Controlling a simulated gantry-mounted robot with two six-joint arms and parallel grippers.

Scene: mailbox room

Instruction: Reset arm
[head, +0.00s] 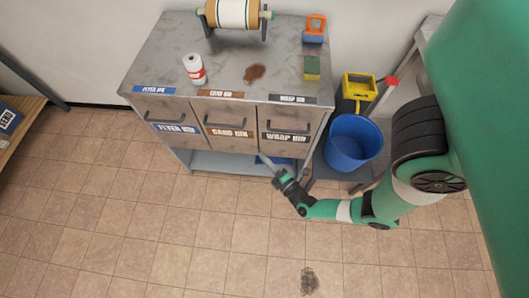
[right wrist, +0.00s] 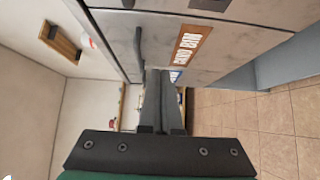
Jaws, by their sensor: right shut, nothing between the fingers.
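My right arm comes in from the right of the head view, and my right gripper (head: 265,161) is in front of the metal cabinet (head: 190,50), just below the Wrap Bin drawer (head: 286,122). In the right wrist view the gripper's fingers (right wrist: 161,85) are together and hold nothing. They point toward the cabinet's drawer fronts, and a drawer handle (right wrist: 139,50) shows close by. I cannot tell whether the fingers touch the cabinet. My left gripper is not in view.
The Flyer Bin (head: 172,118) and Card Bin (head: 228,123) drawers look shut. A white bottle (head: 194,69), a brown stain (head: 255,72) and a sponge (head: 312,67) are on the cabinet top. A blue bucket (head: 350,146) stands right of it. The tiled floor has a dark stain (head: 309,280).

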